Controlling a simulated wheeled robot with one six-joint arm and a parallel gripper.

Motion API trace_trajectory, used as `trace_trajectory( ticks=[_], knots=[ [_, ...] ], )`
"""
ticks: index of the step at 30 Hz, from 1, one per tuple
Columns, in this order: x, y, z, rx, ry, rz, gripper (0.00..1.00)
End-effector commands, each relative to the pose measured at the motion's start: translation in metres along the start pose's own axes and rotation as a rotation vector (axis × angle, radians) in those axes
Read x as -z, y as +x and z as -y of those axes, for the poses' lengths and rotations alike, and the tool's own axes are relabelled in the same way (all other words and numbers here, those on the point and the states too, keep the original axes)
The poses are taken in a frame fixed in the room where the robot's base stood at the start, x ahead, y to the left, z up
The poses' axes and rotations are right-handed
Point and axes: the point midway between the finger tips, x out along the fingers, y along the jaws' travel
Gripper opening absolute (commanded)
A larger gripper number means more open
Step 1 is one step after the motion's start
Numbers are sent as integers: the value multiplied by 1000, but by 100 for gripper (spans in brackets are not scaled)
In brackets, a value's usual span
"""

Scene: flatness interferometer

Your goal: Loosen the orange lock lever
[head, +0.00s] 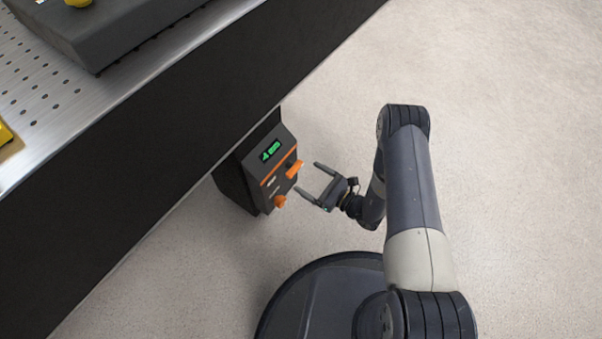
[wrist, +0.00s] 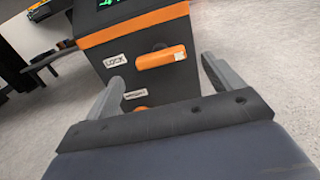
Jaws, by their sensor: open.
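The orange lock lever (head: 294,168) sticks out from the front of a dark control box (head: 239,183) under the table. In the wrist view the lever (wrist: 161,58) lies roughly level, to the right of a white label reading LOCK (wrist: 115,61). My gripper (head: 307,180) is open and empty, in front of the box and apart from the lever. In the wrist view its two fingers (wrist: 162,80) point toward the box, with the lever between and beyond their tips. A second orange part (head: 280,201) sits lower on the box; in the wrist view it is mostly hidden behind my gripper.
The box has a lit green display (head: 271,150) and an orange stripe. The dark table side (head: 120,150) and its metal perforated top (head: 60,90) lie above and left. The pale floor (head: 520,120) to the right is clear.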

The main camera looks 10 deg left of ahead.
Motion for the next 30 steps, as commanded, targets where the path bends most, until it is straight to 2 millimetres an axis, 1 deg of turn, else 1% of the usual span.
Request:
trace_trajectory(
  ticks=[1, 3, 6, 9, 13, 20, 30],
  knots=[
    [2, 9, -1, -5, -3, 1, 87],
    [1, 19, -1, -3, -2, 2, 87],
    [1, 31, 0, -2, -3, 2, 87],
    [1, 38, 0, 0, -1, 1, 87],
    [0, 42, 0, 0, 0, 1, 87],
    [0, 42, 0, 1, 0, 1, 86],
    [0, 41, 0, 1, 0, 1, 59]
  ],
)
